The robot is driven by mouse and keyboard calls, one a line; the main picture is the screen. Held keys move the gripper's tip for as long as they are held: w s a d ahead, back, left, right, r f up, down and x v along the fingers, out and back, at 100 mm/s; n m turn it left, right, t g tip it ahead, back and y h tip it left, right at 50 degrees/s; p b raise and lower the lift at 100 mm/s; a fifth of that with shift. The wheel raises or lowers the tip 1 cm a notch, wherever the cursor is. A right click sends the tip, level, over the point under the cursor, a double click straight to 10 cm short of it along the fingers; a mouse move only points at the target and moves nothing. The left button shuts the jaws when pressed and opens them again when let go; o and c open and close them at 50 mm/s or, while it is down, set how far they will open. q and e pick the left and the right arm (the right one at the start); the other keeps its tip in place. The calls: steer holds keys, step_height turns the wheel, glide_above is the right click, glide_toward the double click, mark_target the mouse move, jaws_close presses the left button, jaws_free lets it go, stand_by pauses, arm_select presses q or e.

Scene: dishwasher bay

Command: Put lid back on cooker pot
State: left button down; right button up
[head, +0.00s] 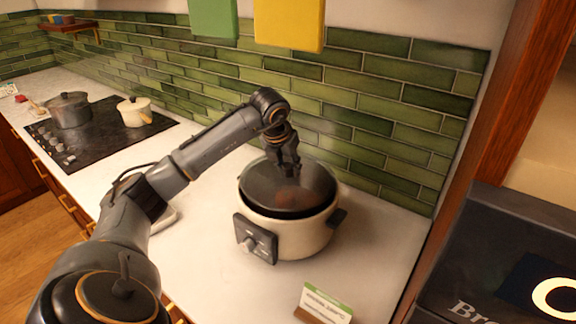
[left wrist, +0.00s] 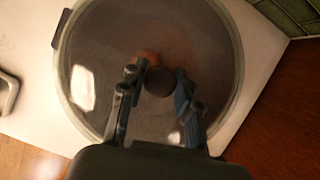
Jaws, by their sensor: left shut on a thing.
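The cooker pot (head: 290,238) is a cream slow cooker with a dark control panel and knob, standing on the white counter. Its dark see-through lid (head: 262,192) is over the pot's mouth, with a dark gap showing along the front rim. The lid also fills much of the left wrist view (left wrist: 100,55). My left gripper (head: 288,168) comes down over the lid's middle and is shut on its dark round knob (left wrist: 159,82). I cannot tell whether the lid touches the rim all round. My right gripper is not in view.
A small sign (head: 325,303) stands at the counter's front, right of the pot. A black hob (head: 95,135) with a grey pot (head: 69,110) and a cream pot (head: 134,112) is at the left. The green tiled wall (head: 385,105) is close behind. A dark appliance (head: 490,275) stands at the right.

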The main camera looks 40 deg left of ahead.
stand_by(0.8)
arm_select(q)
steer(key=c, duration=0.9)
jaws_free()
steer(key=o, duration=0.5)
steer(key=shift+r+p, duration=2.55)
steer(key=shift+r, duration=1)
